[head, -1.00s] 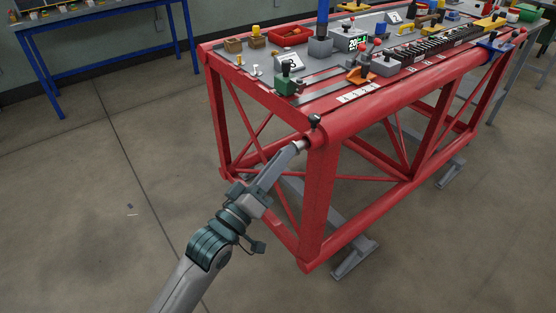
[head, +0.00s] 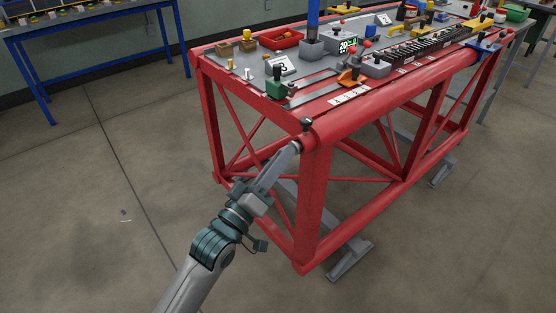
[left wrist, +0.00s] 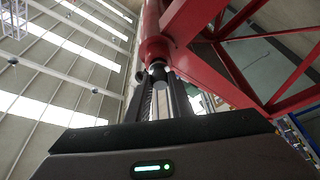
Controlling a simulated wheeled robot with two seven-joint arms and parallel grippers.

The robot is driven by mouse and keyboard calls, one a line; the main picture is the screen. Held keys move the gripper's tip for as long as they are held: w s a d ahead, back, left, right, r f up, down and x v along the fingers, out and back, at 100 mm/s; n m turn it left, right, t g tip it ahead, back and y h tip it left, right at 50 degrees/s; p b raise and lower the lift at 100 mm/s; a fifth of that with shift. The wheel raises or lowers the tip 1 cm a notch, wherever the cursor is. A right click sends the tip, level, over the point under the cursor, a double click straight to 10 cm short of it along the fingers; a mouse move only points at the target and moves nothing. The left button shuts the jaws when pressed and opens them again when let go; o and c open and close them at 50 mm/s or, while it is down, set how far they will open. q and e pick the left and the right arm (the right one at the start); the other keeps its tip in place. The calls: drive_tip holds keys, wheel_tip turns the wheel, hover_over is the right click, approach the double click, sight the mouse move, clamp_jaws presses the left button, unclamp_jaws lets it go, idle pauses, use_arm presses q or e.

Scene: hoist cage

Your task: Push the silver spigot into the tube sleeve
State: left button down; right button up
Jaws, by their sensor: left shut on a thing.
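The silver spigot (head: 297,147) shows as a small pale end at the near corner of the red frame. My left gripper (head: 289,154) is shut on it, pointing up and right. In the left wrist view the spigot (left wrist: 157,66) sits between the fingers, in line with the red tube sleeve (left wrist: 153,48). The spigot's tip is at the sleeve's mouth and seems partly inside; how deep is hidden. In the head view the sleeve (head: 312,138) is the open end of the frame's top tube. My right gripper is not in view.
The frame's grey top (head: 315,78) carries blocks, a red tray (head: 282,39) and a display. A blue-legged bench (head: 30,80) stands at the back left.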

use_arm(q)
drive_tip(key=shift+w+d, duration=0.35)
drive_tip(key=shift+d, duration=0.15)
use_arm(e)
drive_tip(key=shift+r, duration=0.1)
use_arm(q)
drive_tip(key=c, duration=1.5)
unclamp_jaws()
drive_tip(key=v, duration=1.7)
drive_tip(key=shift+s+a, duration=0.1)
drive_tip(key=shift+s, duration=0.1)
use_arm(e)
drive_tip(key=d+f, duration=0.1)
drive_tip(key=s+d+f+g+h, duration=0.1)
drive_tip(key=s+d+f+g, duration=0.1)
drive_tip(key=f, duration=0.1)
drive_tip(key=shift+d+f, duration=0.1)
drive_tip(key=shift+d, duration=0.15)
